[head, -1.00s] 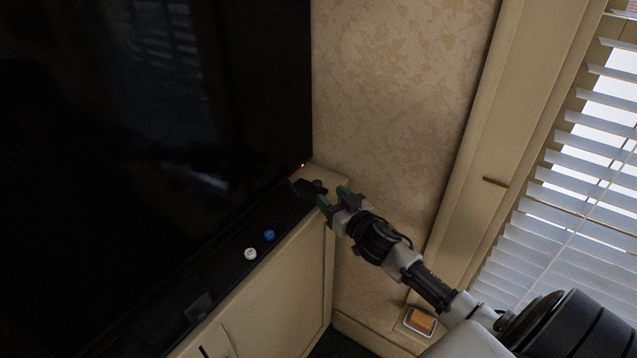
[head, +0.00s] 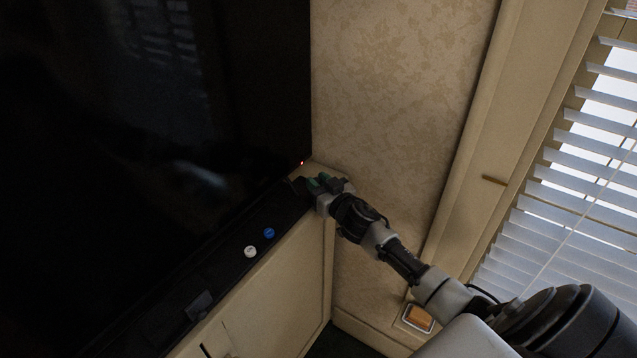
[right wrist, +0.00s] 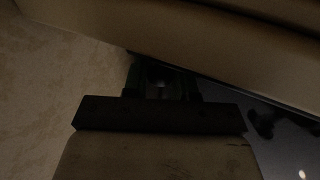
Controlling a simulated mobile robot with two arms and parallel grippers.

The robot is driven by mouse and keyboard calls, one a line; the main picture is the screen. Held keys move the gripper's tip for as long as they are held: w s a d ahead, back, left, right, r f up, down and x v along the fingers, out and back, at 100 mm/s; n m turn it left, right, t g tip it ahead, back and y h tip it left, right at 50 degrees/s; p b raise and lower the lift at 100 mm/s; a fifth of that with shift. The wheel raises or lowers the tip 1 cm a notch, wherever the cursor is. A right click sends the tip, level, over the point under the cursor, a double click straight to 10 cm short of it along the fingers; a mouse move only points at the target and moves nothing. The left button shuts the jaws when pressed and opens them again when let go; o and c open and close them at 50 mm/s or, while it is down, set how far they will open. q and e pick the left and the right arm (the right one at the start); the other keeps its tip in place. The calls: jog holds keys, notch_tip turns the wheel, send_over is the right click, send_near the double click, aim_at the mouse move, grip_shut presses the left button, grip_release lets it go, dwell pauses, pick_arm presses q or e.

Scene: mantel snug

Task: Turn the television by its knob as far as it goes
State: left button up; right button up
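The television (head: 150,120) is a large black screen that fills the left of the head view, with a small red light at its lower right corner. My right gripper (head: 318,182) is at that corner, over the spot where a small dark knob was visible. In the right wrist view, a dark rounded thing, seemingly the knob (right wrist: 165,79), lies between the fingers of the right gripper (right wrist: 164,85). The fingers stand apart on either side of it; contact is too dark to make out. My left gripper is not in view.
A blue button-like piece (head: 269,233) and a white one (head: 249,252) sit on the black ledge below the screen, above a cream cabinet (head: 270,290). A patterned wall (head: 400,80) and window blinds (head: 580,190) are at the right.

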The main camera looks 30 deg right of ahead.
grip_shut()
jog(key=shift+s+a, duration=0.1)
jog(key=shift+s, duration=0.2)
jog(key=s+m+h, duration=0.3)
jog(key=s+h, duration=0.1)
jog(key=s, duration=0.5)
jog(key=shift+s+d+f+g+h+p, duration=0.2)
jog(key=shift+d+g+h+p, duration=0.1)
jog(key=shift+d, duration=0.1)
jog(key=o, duration=0.5)
grip_release()
jog(key=shift+o, duration=1.2)
jog(key=shift+s+r, duration=0.2)
jog(key=shift+s, duration=0.05)
